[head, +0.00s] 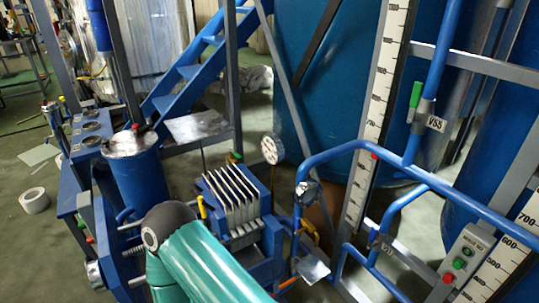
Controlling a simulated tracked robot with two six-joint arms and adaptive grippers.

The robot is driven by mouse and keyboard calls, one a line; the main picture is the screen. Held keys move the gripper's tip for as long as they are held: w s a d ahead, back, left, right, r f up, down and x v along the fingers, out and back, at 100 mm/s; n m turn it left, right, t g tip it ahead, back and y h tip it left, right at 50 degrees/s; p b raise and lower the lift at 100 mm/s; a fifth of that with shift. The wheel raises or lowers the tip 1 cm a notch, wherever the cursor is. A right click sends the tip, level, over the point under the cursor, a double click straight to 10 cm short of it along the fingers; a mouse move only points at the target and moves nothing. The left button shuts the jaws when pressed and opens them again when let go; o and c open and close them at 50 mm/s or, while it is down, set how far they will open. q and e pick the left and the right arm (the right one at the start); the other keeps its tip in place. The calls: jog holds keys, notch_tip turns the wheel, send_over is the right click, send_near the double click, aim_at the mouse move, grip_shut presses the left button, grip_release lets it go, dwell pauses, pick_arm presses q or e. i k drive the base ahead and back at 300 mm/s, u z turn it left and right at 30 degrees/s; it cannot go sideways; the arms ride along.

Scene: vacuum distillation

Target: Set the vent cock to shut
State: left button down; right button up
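No label that reads as vent cock can be made out. A green-handled valve (415,97) sits on the upright blue pipe at the upper right, above a tag (436,123) that seems to read V55. An orange lever (309,229) is on the pipework right of centre, below a dark and silver fitting (309,192). A yellow handle (202,207) stands left of the plate stack. A second tag (380,243) hangs on the lower right pipe. Which of these is the vent cock I cannot tell. Neither of my grippers shows; a teal arm link of mine crosses the bottom centre.
Blue pipes (470,203) and level scales (380,85) fill the right side. A button box (464,256) is at lower right. A dial gauge (272,149), plate stack (232,196) and blue vessel (139,180) crowd the middle. A tape roll (35,200) lies on open floor at left.

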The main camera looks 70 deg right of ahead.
aim_at(235, 154)
jog(key=z, duration=0.05)
jog(key=k, duration=1.4)
jog(key=z, duration=0.7)
jog(key=i, duration=1)
jog(key=u, duration=0.05)
